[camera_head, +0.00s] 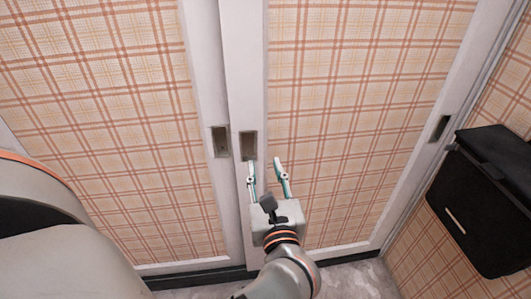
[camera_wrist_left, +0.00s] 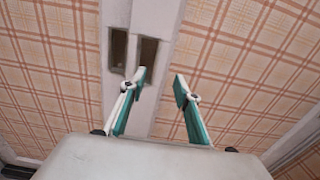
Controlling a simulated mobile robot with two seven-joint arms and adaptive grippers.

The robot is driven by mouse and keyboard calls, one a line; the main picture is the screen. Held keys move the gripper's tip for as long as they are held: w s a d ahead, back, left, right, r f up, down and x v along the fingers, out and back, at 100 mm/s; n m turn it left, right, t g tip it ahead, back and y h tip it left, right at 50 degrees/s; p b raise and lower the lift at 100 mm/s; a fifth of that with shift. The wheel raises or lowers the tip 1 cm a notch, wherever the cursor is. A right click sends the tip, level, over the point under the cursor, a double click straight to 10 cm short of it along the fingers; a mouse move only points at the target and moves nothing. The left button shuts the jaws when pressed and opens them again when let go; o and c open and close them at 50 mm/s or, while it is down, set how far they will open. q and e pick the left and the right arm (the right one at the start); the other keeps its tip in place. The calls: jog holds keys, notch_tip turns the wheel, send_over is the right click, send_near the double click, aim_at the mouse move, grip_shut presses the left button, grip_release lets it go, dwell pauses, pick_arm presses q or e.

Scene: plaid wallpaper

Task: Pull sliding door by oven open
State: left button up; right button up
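Two plaid sliding door panels with white frames meet near the middle of the head view: the left panel (camera_head: 110,120) and the right panel (camera_head: 360,110). Each has a recessed handle at the seam, the left recess (camera_head: 220,141) and the right recess (camera_head: 248,145). The right recess also shows in the left wrist view (camera_wrist_left: 148,54). My left gripper (camera_head: 265,167) is open and empty, with fingers apart. Its left fingertip is just below the right recess; whether it touches is not clear. My right gripper is not in view.
Another recessed handle (camera_head: 439,128) is on the far right edge of the right panel. A black box-like object (camera_head: 485,200) with a light handle is mounted on the plaid wall at right. Grey floor (camera_head: 350,280) shows below the doors.

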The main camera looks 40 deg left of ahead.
aim_at(259, 145)
pick_arm(q)
jog(key=x, duration=0.7)
jog(key=shift+r, duration=0.1)
jog(key=shift+s, duration=0.1)
jog(key=shift+c, duration=0.4)
grip_shut()
